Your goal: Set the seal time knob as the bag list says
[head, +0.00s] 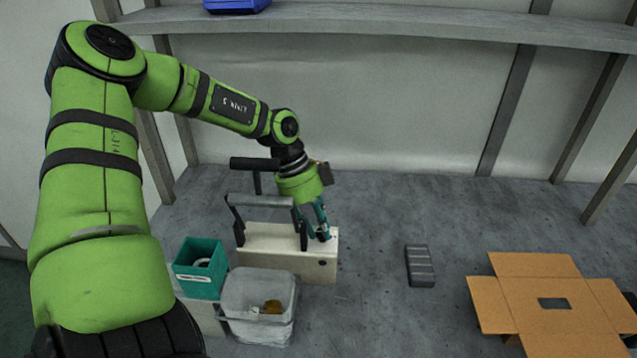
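The bag sealer (275,254) is a long cream box with black lever bars above it, standing on the grey bench. A small dark round spot (323,263) shows on its front face near the right end; I cannot tell whether it is the seal time knob. My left gripper (322,237) points down at the right end of the sealer's top. Its teal fingers hide that part, and I cannot tell whether they touch anything or how far apart they are. I cannot make out a bag list. My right gripper is not in view.
A teal bin (201,280) and a translucent tub (258,318) with brownish contents stand in front of the sealer. A dark ridged block (419,266) lies to the right. An open cardboard box (520,265) is at far right. A shelf (390,24) runs above.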

